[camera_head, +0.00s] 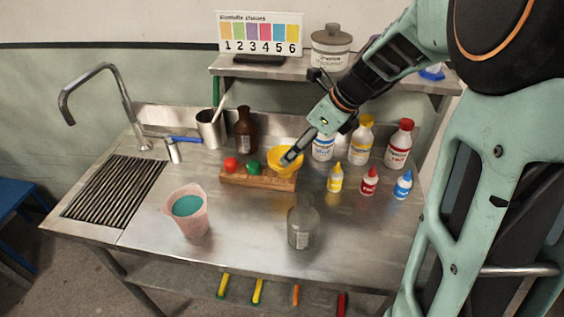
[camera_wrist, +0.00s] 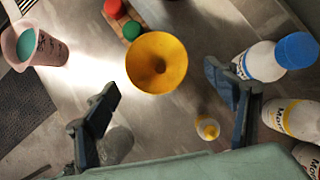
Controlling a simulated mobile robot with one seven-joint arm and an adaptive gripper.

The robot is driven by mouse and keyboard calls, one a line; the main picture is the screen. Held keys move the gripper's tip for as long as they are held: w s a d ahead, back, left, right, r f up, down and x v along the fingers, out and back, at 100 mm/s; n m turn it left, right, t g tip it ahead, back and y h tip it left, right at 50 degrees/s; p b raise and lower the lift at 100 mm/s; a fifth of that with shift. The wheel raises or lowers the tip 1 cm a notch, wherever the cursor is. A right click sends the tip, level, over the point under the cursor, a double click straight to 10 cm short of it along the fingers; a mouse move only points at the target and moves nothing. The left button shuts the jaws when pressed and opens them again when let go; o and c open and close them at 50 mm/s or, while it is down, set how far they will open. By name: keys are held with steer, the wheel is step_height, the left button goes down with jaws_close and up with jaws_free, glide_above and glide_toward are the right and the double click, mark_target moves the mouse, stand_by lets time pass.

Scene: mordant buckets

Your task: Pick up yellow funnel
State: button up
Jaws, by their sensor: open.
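The yellow funnel (camera_head: 283,164) sits at the right end of a small wooden rack (camera_head: 238,179) on the steel counter, wide mouth up. My gripper (camera_head: 290,158) is right over the funnel in the head view and hides part of it. In the wrist view the funnel (camera_wrist: 157,62) lies ahead, with its round mouth and dark centre hole facing the camera. My gripper (camera_wrist: 168,92) is open there, its two fingers apart with nothing between them. The funnel appears beyond the fingertips; I cannot tell whether any finger touches it.
Red and green caps (camera_head: 231,164) sit on the rack left of the funnel. A blue-capped white bottle (camera_wrist: 268,60) stands close to the right finger. A clear bottle (camera_head: 302,225) and a pink beaker (camera_head: 187,212) stand in front. Small dropper bottles (camera_head: 369,182) stand to the right.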

steer(key=x, duration=0.3)
steer(key=shift+a+f, duration=0.1)
steer(key=shift+f, duration=0.3)
steer(key=shift+s+b+x, duration=0.15)
steer(key=shift+b+x, duration=0.05)
steer(key=shift+x, duration=1.15)
steer(key=shift+s+b+x, duration=0.15)
steer(key=shift+s+x, duration=0.05)
steer(key=shift+x, duration=1.2)
steer(key=shift+f, duration=0.15)
steer(key=shift+c, duration=0.3)
steer(key=c, duration=1)
